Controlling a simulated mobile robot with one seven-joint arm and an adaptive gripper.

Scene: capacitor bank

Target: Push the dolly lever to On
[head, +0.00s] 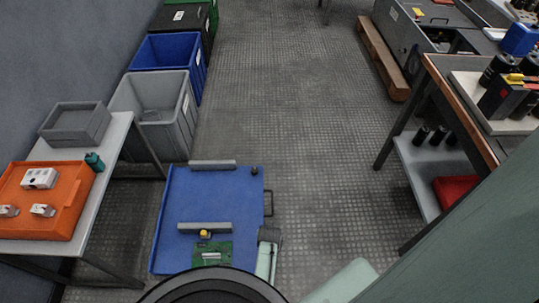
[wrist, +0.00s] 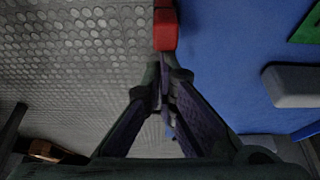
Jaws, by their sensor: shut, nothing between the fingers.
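The blue dolly (head: 180,210) lies on the floor at the lower middle of the head view, and its deck (wrist: 240,60) fills the right of the wrist view. A red piece (wrist: 165,30), which looks like the dolly lever, sits at the deck's edge. It is hidden in the head view, and its On and Off markings cannot be read. My gripper (wrist: 164,75) is shut and empty, with its fingertips just below the red piece in the wrist view. I cannot tell whether they touch. In the head view my wrist is beside the dolly's right edge.
Grey bars (head: 205,227) and a green board (head: 211,254) lie on the dolly. A dark loop handle (head: 268,203) stands out from its right edge. A table with an orange tray (head: 65,213) is left, a workbench (head: 460,110) right.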

